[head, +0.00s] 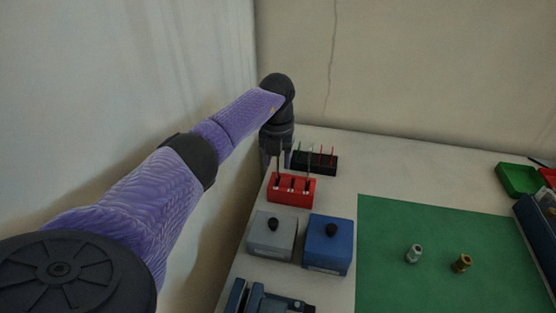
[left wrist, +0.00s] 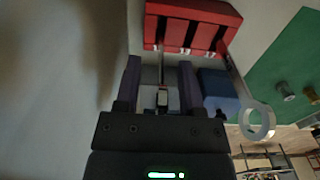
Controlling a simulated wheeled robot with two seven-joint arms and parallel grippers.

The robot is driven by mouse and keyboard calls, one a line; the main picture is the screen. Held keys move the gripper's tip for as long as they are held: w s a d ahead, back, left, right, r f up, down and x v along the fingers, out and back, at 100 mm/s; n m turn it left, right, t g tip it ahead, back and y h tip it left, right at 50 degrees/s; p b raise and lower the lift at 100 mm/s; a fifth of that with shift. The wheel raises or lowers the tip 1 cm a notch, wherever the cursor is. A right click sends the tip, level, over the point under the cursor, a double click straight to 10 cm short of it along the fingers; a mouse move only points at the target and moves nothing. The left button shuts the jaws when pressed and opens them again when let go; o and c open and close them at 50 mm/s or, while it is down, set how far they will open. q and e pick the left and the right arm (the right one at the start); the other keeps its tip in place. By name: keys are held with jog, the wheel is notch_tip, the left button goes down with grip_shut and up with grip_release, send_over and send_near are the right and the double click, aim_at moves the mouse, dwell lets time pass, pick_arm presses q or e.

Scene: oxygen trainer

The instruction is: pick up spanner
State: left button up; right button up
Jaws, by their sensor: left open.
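A red rack (head: 291,189) on the table holds upright tools; it also shows in the left wrist view (left wrist: 187,11). My left gripper (left wrist: 160,83) is open, with a finger on each side of a thin dark tool (left wrist: 162,70) that stands in the rack. I cannot tell whether the fingers touch it. A second tool, with a pale ring end (left wrist: 257,121), stands at the rack's right side, outside the fingers. I cannot tell for certain which is the spanner. My right gripper is not in view.
A black rack (head: 316,162) with thin tools stands behind the red rack. Grey (head: 271,237) and blue (head: 328,244) boxes with black knobs stand in front. A green mat (head: 440,225) carries two fittings (head: 414,254). A green tray (head: 519,180) is far right. A wall borders the left.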

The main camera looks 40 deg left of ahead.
pick_arm(q)
grip_shut()
dwell(0.4)
